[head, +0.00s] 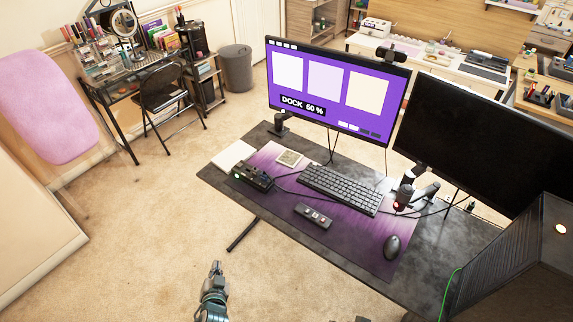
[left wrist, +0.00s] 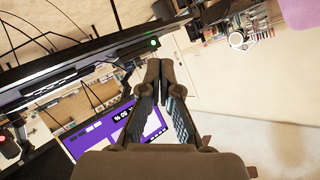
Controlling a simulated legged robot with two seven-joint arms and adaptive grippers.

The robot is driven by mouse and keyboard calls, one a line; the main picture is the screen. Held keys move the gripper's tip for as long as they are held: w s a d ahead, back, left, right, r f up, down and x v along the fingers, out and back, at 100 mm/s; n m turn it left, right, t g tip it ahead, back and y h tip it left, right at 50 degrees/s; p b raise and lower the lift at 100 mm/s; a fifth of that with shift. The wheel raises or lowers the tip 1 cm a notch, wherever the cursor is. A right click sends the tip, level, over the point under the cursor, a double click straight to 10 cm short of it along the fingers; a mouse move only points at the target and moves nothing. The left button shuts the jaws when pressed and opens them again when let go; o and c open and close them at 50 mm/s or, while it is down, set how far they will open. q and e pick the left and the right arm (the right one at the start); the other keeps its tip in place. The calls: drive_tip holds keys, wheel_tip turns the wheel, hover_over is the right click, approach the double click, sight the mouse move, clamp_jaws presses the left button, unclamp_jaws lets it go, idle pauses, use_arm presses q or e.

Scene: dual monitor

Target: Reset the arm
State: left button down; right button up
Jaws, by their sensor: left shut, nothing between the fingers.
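My left gripper (head: 216,268) shows at the bottom of the head view, in front of the desk and apart from it. It is shut and empty. In the left wrist view my left gripper (left wrist: 163,65) has its fingertips together, with the desk and the lit monitor beyond it. My right gripper is not clearly in view.
A dark desk (head: 232,187) holds a lit purple monitor (head: 330,92), a black monitor (head: 490,140), a keyboard (head: 340,189), a dock (head: 252,175), a remote (head: 313,216) and a mouse (head: 392,246). A dark case (head: 510,265) stands at right. Carpet (head: 120,230) at left is clear.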

use_arm(q)
drive_tip(key=s+f+n+g+h, duration=0.15)
drive_tip(key=s+f+g, duration=0.35)
drive_tip(key=s, duration=0.6)
drive_tip(key=s+f+g+h, duration=0.2)
drive_tip(key=s+f+g, duration=0.35)
drive_tip(key=s, duration=0.45)
use_arm(e)
drive_tip(key=s+d+n+h, duration=0.3)
drive_tip(key=s+n, duration=0.3)
use_arm(q)
drive_tip(key=s+f, duration=0.2)
drive_tip(key=f, duration=1.1)
drive_tip(key=s+f+p, duration=0.1)
drive_tip(key=s+f, duration=0.1)
drive_tip(key=f, duration=1.2)
drive_tip(key=shift+s+a, duration=0.2)
use_arm(e)
drive_tip(key=s+f+g, duration=0.1)
drive_tip(key=s+f, duration=0.1)
drive_tip(key=f, duration=1.1)
drive_tip(key=s+f+g, duration=0.1)
drive_tip(key=s+f, duration=0.1)
drive_tip(key=f, duration=1.1)
drive_tip(key=shift+f, duration=0.2)
